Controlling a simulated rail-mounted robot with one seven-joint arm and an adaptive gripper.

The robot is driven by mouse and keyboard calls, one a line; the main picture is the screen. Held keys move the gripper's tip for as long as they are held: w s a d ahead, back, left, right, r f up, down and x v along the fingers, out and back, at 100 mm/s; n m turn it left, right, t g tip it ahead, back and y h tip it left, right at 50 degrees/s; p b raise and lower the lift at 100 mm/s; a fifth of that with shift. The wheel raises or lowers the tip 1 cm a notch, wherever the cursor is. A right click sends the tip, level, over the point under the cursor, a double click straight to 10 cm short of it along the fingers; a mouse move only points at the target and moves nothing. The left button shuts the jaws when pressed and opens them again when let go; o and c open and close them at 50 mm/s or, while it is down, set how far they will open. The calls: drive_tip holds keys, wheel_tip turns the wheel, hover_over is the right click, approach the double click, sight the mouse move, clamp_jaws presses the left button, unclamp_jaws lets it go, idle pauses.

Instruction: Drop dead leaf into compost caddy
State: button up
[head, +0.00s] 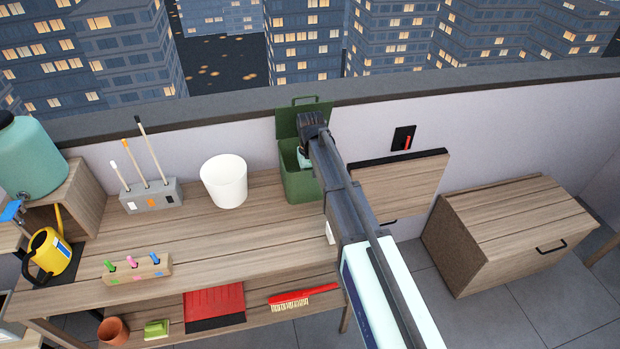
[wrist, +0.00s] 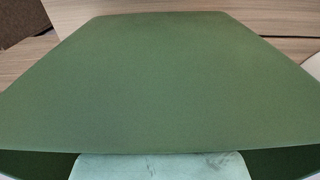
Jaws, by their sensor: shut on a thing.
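The compost caddy (head: 300,187) is a green box at the back edge of the wooden bench. Its lid (head: 296,120) stands open at the back. My gripper (head: 304,162) points down at the caddy's open top, with its pale lower part inside or just above the rim; I cannot tell how deep. In the wrist view a green caddy panel (wrist: 160,85) fills most of the picture, and a pale gripper part (wrist: 160,167) shows at the bottom edge. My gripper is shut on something. The dead leaf itself is hidden in both views.
A white pot (head: 224,182) stands left of the caddy. A grey tool holder (head: 152,196) with upright sticks is farther left. A wooden panel (head: 400,187) is right of my arm.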

drive_tip(key=shift+f, duration=0.1)
drive_tip(key=o, duration=0.7)
wheel_tip(320, 180, up, 12)
drive_tip(key=b, duration=0.3)
idle(0.4)
